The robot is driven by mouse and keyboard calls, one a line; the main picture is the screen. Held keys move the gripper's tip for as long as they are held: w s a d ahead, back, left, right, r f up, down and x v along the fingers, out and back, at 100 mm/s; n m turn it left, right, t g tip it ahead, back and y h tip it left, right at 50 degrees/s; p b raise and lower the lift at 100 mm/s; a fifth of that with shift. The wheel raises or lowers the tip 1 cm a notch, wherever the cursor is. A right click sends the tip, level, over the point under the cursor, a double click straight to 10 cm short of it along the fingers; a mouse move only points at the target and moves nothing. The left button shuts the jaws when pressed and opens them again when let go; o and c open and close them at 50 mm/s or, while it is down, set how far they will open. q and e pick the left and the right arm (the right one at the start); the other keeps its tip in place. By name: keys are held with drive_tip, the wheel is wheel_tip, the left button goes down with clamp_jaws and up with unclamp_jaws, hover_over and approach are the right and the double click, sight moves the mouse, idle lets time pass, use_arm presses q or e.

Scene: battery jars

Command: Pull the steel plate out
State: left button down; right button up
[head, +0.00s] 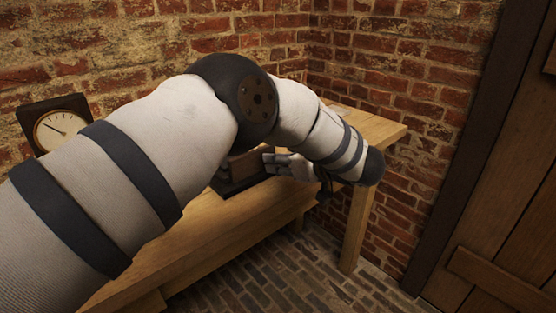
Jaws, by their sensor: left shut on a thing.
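My left arm crosses the view from the left and bends down over the bench. My left gripper (270,161) is small in view, at the right side of a dark stand (240,186) with a brown upright part. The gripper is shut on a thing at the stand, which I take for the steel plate. The plate itself is too small and too covered to make out, so I cannot tell how far it sits in the stand. My arm hides part of the stand and whatever is behind it. My right gripper is not in view.
A dark-framed round dial (60,129) stands at the left. A brick floor (300,270) and a wooden door (505,215) are at the right.

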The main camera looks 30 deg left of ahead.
use_arm(q)
drive_tip(key=c, duration=1.4)
unclamp_jaws()
drive_tip(key=shift+s+d, duration=0.15)
drive_tip(key=shift+d, duration=0.1)
drive_tip(key=shift+c, duration=0.2)
drive_tip(key=v, duration=1.2)
